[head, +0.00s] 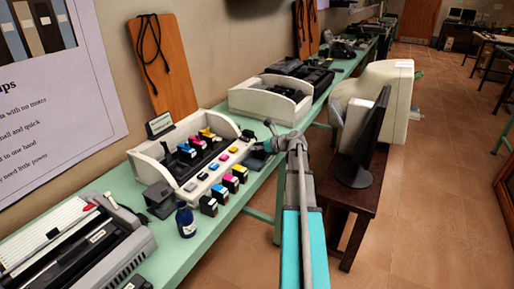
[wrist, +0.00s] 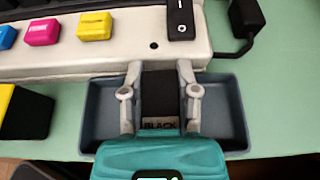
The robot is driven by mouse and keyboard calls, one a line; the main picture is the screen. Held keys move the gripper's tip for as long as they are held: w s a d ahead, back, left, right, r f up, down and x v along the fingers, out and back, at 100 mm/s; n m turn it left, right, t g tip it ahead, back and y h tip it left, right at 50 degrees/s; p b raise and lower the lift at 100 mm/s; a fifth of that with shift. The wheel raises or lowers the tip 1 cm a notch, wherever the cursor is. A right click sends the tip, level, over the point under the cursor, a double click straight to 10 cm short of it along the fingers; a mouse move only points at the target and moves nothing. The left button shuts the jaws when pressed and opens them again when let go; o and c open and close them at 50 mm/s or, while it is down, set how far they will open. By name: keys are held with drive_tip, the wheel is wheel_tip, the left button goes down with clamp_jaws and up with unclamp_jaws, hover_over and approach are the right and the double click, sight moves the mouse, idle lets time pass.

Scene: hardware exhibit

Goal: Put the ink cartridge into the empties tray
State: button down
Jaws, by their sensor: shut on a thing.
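My gripper (wrist: 160,78) is shut on a black ink cartridge (wrist: 160,100), with one finger on each side of it. The word BLACK shows on the cartridge's near end. The shallow blue-grey tray (wrist: 222,112) lies beneath the gripper and cartridge, its sides showing left and right of the fingers. I cannot tell whether the cartridge touches the tray floor. In the head view the tray (head: 254,161) sits at the bench edge, and my wrist partly covers this area. The cartridge cannot be made out there.
A cream printer (wrist: 90,62) with colour buttons and a black switch (wrist: 181,18) stands just beyond the tray. A yellow-topped black cartridge (wrist: 25,112) stands left of the tray. More cartridges (head: 225,187) and a blue bottle (head: 185,219) stand along the green bench (head: 205,245).

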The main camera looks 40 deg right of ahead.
drive_tip(key=shift+f, duration=0.15)
drive_tip(key=shift+c, duration=1.8)
unclamp_jaws()
drive_tip(key=shift+r, duration=0.2)
drive_tip(key=shift+s+d+r, duration=0.1)
drive_tip(key=shift+s+r, duration=0.05)
drive_tip(key=shift+s, duration=0.05)
drive_tip(key=p+v, duration=0.4)
drive_tip(key=v, duration=0.7)
drive_tip(key=shift+s+d+p, duration=0.15)
drive_tip(key=shift+s+p, duration=0.05)
drive_tip(key=shift+p, duration=0.1)
